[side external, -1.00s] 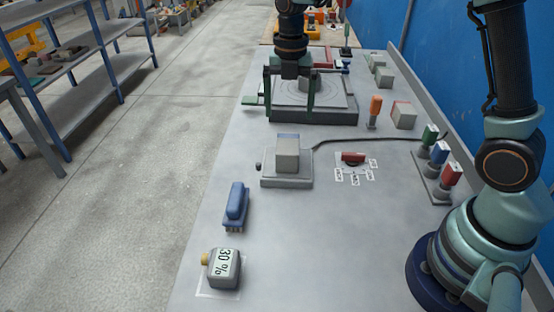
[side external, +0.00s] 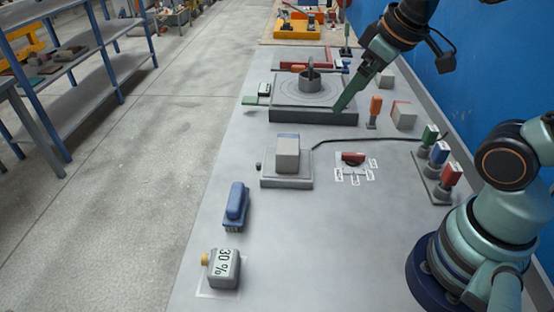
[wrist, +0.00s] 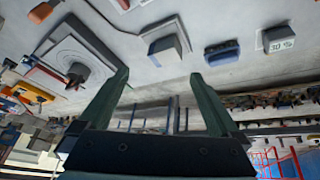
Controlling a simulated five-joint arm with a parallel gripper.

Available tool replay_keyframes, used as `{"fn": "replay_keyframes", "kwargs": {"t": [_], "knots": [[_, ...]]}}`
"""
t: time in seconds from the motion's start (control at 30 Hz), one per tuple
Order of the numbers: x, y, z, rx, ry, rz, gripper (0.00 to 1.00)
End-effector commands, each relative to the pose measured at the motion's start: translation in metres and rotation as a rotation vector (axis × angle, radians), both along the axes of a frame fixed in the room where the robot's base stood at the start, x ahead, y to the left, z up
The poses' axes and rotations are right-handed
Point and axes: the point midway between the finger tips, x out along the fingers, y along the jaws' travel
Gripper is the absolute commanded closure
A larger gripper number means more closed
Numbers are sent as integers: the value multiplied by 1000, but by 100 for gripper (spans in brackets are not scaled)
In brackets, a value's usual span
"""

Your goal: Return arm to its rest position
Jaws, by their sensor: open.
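My gripper (side external: 347,101) is raised at the right of the grey panel mould (side external: 315,115) in the side external view, tilted, with its fingers pointing down and left. In the wrist view its two green fingers (wrist: 160,82) are spread apart with nothing between them. The mould has a ringed top with a dark round piece (side external: 309,80) standing on it. The mould also shows at the left of the wrist view (wrist: 75,50).
A grey block on a scale-like base (side external: 286,180), a blue brush (side external: 236,204) and a box marked 30 % (side external: 223,268) stand nearer on the bench. An orange-topped tool (side external: 375,108) stands right of the mould. A blue wall (side external: 470,90) bounds the right side.

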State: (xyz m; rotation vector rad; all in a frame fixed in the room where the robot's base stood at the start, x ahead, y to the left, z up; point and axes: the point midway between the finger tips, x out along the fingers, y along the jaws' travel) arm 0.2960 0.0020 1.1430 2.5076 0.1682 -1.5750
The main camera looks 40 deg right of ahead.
Motion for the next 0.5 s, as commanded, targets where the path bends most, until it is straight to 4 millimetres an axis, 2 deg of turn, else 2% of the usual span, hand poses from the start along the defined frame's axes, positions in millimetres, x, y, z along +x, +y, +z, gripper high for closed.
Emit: {"fn": "replay_keyframes", "kwargs": {"t": [0.1, 0.2, 0.5], "knots": [[-8, -1, -2, 61, -32, -128, 2], [-11, -2, -3, 88, -42, -179, 2], [-11, -2, -3, 94, -42, -190, 2]]}}
